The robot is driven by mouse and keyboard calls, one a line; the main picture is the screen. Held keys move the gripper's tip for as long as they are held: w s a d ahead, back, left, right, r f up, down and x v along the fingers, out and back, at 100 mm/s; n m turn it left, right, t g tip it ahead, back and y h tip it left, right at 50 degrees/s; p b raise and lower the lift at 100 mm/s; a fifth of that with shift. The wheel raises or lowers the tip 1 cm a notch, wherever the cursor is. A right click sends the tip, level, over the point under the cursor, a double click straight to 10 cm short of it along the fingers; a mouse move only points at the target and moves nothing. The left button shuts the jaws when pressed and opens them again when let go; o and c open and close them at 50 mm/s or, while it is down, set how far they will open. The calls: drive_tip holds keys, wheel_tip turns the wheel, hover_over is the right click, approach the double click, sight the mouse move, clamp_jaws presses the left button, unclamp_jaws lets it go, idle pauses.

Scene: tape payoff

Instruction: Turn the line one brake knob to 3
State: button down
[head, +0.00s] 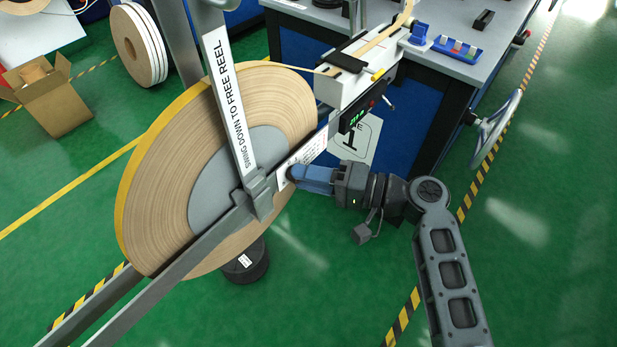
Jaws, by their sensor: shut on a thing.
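My gripper (294,174), with blue fingers, reaches in from the right to the white label plate (302,157) beside the hub of the big tape reel (165,170). It is shut on the brake knob at the lower left of that plate. The fingers hide nearly all of the knob, so its pointer and setting cannot be read. The print on the plate is too small to read. A sign with a large 1 (366,134) stands behind the arm, partly covered.
A grey bar marked "SWING DOWN TO FREE REEL" (229,105) crosses the reel's face. A small green-lit display (357,116) hangs above my gripper. A handwheel (496,128) is at the right. Open green floor lies below.

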drive_tip(key=shift+f+m+y, duration=0.15)
drive_tip(key=shift+m+y, duration=0.15)
drive_tip(key=shift+m, duration=0.5)
drive_tip(key=shift+d, duration=0.1)
drive_tip(key=c, duration=0.8)
unclamp_jaws()
drive_tip(key=shift+c, duration=0.2)
drive_tip(key=v, duration=0.7)
drive_tip(key=shift+d+b, duration=0.35)
drive_tip(key=shift+b, duration=0.1)
drive_tip(key=shift+s, duration=0.1)
drive_tip(key=shift+f, duration=0.1)
